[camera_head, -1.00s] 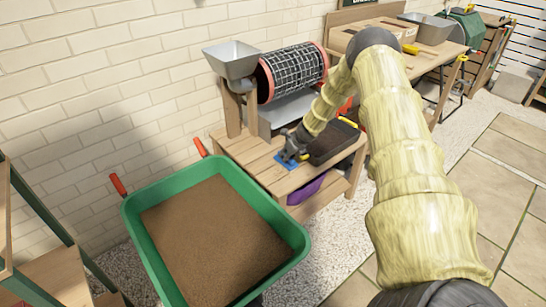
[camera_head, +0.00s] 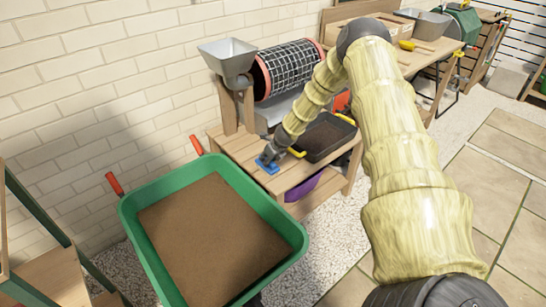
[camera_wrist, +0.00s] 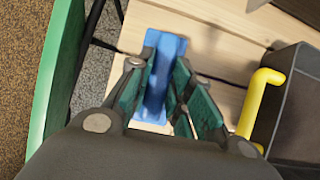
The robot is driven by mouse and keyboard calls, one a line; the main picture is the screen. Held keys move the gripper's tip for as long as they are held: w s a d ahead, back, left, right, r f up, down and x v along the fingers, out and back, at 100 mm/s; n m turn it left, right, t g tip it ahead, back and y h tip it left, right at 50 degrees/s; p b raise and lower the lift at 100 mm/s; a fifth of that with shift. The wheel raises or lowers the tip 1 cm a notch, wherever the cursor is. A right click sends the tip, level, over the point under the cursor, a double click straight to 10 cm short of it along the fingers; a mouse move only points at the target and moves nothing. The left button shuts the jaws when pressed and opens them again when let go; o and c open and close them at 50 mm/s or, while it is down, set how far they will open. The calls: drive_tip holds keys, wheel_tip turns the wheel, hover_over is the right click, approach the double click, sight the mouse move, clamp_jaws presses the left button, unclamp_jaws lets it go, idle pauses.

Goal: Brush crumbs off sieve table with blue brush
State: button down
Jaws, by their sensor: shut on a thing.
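My gripper (camera_head: 270,156) is shut on the blue brush (camera_head: 267,166) over the left end of the wooden sieve table (camera_head: 233,147). In the wrist view the green-padded fingers (camera_wrist: 160,85) grip both sides of the brush (camera_wrist: 166,52), which lies low over the pale planks (camera_wrist: 225,50). I cannot tell whether its bristles touch the wood. No crumbs can be made out on the planks at this size.
A black tray (camera_head: 312,157) with yellow handles stands on the table right of my gripper. A green tub (camera_head: 128,222) of brown material stands in front of the table's left end. The mesh drum (camera_head: 290,68) and metal hopper (camera_head: 226,59) rise behind.

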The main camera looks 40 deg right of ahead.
drive_tip(key=a, duration=0.3)
drive_tip(key=shift+s+a, duration=0.1)
drive_tip(key=shift+s, duration=0.05)
wheel_tip(320, 180, up, 8)
drive_tip(key=p, duration=0.6)
idle(0.4)
